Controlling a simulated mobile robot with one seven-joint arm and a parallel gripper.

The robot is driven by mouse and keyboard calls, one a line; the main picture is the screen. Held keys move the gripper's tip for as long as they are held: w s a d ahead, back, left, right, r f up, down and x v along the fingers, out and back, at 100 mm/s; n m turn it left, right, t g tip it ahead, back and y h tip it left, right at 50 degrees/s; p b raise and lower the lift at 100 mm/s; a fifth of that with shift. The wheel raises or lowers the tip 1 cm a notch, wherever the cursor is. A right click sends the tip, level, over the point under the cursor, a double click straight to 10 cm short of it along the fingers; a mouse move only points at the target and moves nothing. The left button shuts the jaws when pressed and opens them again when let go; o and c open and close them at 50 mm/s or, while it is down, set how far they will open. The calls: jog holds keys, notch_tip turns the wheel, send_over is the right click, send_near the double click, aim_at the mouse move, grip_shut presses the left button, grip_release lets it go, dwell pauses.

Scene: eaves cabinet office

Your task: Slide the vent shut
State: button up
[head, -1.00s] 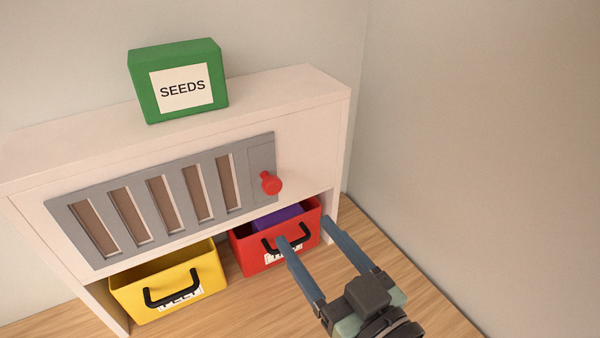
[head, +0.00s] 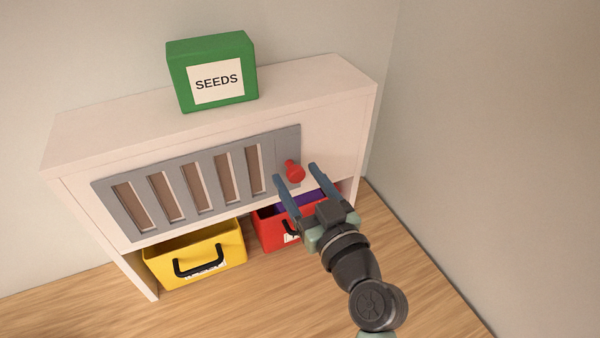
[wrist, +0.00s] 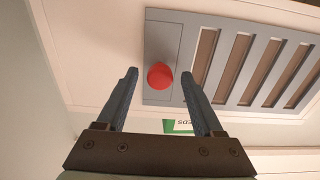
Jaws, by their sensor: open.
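The grey vent (head: 207,186) is set in the front of the white cabinet, and its slots show brown strips behind them. A red knob (head: 295,171) sticks out at the vent's right end. In the wrist view the red knob (wrist: 160,76) appears between my two fingers, with the grey vent (wrist: 262,62) stretching to the right. My gripper (head: 295,172) is open, its blue fingertips on either side of the knob in the head view. I cannot tell whether the fingers touch the knob. Nothing is held.
A green SEEDS box (head: 212,72) stands on top of the white cabinet (head: 310,88). Below the vent are a yellow bin (head: 205,251) and a red bin (head: 268,236), partly hidden by my arm, with something purple inside. A wall rises close on the right.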

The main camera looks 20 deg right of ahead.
jog(key=shift+w, duration=0.15)
grip_shut()
dwell(1.4)
